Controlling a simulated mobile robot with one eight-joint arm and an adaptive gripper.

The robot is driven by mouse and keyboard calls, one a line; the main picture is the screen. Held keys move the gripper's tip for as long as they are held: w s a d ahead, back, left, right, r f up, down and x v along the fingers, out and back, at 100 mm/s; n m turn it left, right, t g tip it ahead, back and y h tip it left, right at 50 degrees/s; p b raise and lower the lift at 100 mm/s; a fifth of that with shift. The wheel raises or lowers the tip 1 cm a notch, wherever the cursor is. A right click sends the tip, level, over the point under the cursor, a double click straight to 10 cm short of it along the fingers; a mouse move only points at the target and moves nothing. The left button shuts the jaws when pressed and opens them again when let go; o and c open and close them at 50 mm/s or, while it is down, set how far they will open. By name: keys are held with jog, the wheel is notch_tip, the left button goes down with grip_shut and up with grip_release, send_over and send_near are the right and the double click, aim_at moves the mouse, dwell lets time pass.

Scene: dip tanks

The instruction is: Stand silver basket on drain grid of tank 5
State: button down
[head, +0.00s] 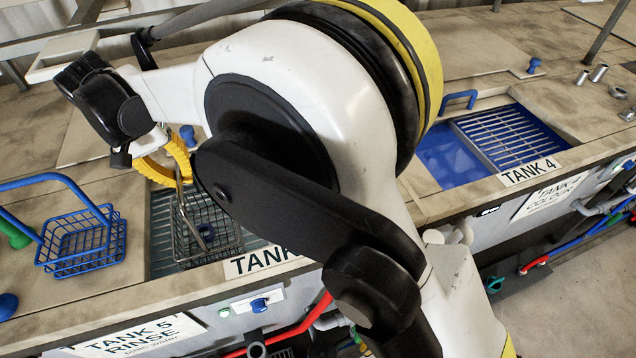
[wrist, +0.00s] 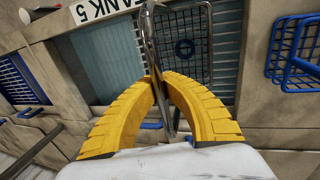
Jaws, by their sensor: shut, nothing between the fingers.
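The silver basket (head: 205,238), a wire basket with a tall metal handle, is at the opening of tank 5 and looks upright. It also shows in the wrist view (wrist: 198,68), with a small blue ring (wrist: 184,48) in it. The slatted drain grid (head: 163,225) of tank 5 shows beside and under the basket; the exact contact is hidden. My gripper (wrist: 160,82) has yellow fingers closed together at the basket's handle (wrist: 150,40), with nothing held between them. In the head view my gripper (head: 168,165) is above the basket, partly hidden by my arm.
A blue wire basket (head: 83,245) stands on the counter left of tank 5. Tank 4 (head: 448,157), with blue liquid and a slatted grid, is at the right. Blue knobs and small metal cylinders (head: 599,73) are on the counter. Pipes run below the front edge.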

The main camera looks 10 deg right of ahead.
jog(key=shift+f, duration=0.45)
jog(key=c, duration=1.5)
grip_release()
jog(key=shift+c, duration=0.2)
jog(key=v, duration=1.2)
jog(key=shift+b, duration=0.3)
